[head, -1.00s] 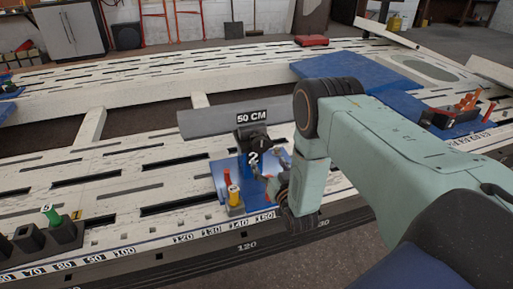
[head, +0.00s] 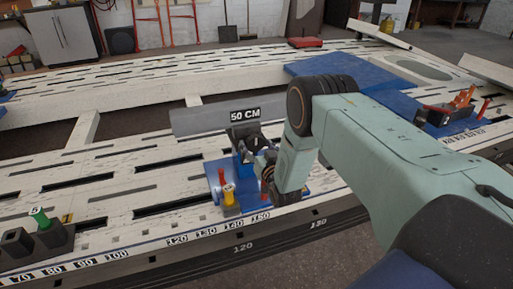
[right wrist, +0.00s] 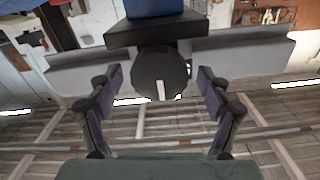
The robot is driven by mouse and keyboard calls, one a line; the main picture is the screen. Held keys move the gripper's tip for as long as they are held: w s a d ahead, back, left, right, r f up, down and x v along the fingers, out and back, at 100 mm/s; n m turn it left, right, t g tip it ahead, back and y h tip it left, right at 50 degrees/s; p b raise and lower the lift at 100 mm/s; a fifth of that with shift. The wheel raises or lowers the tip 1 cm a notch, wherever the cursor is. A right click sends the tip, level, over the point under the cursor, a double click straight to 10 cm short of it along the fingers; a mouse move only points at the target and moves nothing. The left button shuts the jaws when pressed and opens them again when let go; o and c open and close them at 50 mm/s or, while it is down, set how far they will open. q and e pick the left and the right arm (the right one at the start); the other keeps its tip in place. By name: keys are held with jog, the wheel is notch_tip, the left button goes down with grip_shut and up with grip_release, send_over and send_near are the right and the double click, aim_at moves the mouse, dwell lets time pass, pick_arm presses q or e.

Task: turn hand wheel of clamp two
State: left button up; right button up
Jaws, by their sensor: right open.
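Clamp two is a dark and blue clamp on a blue base (head: 213,172), under a "50 CM" sign (head: 245,114) in the head view. Its hand wheel shows in the right wrist view as a dark round disc (right wrist: 160,68) with a white stripe at its lower edge. My right gripper (head: 264,168) is at the front of the clamp in the head view and partly covers it. In the right wrist view my right gripper (right wrist: 161,76) is open, with one finger on each side of the wheel and gaps between. My left gripper is not in view.
A red and a yellow post (head: 229,195) stand on the clamp's base, left of my gripper. A grey beam (head: 200,121) runs behind the clamp. The slotted white bench (head: 110,170) is mostly clear to the left. A second blue clamp unit (head: 440,120) stands at right.

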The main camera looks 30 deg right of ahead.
jog(key=shift+c, duration=0.2)
jog(key=c, duration=1.1)
